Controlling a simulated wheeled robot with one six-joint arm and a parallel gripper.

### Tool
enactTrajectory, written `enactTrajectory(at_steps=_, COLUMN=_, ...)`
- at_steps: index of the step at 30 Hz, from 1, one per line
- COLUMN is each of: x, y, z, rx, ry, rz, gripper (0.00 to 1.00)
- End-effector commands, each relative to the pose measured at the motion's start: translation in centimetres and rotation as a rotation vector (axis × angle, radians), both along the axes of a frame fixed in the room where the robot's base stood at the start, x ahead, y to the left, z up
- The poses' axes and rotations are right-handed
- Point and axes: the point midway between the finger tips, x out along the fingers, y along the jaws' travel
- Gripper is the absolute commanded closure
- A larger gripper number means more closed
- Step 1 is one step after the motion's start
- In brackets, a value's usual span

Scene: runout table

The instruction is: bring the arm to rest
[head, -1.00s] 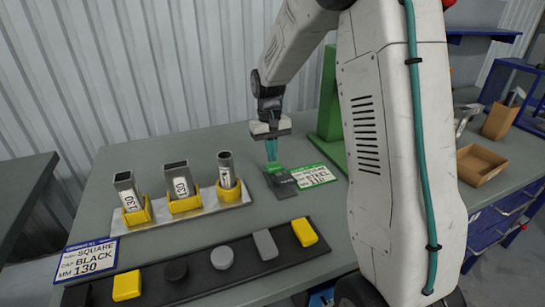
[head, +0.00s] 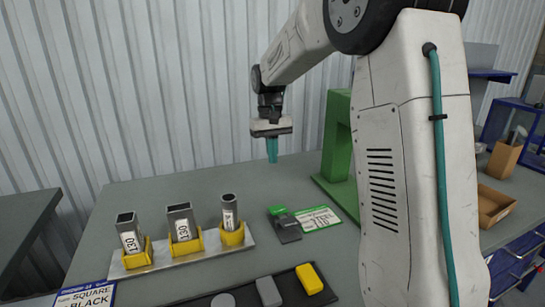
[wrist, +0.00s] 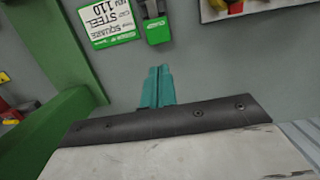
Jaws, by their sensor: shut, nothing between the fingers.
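My gripper (head: 272,150) hangs pointing down above the grey-green table (head: 180,205), with its teal fingers together and nothing between them. In the head view it is clear of the table, above and behind a dark grey block with a green part (head: 286,224). In the wrist view the teal fingers (wrist: 157,86) also show closed, with the green-ended block (wrist: 156,28) and a green-edged card (wrist: 108,22) beyond them. My arm is bent, with its upper links raised.
Three upright metal tubes (head: 184,222) stand in yellow holders on a plate at the left. A black strip (head: 290,288) with caps lies in front. A green stand (head: 334,140) is close to the right of my gripper. A cardboard box (head: 493,205) sits at the far right.

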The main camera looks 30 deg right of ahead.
Motion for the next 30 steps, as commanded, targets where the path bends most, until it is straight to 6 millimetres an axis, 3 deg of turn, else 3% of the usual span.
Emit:
enactTrajectory(at_steps=8, x=0.0, y=0.0, z=0.0, rx=0.0, ry=0.0, rz=-0.001, gripper=1.0)
enactTrajectory(at_steps=12, x=-1.1, y=0.3, z=-1.4, rx=0.006, ry=0.028, rz=-0.006, gripper=1.0)
enactTrajectory(at_steps=14, x=-3.0, y=0.8, z=-1.8, rx=0.009, ry=0.045, rz=-0.007, gripper=1.0)
enactTrajectory(at_steps=30, x=-21.1, y=8.1, z=1.4, rx=-0.008, ry=-0.029, rz=0.074, gripper=1.0)
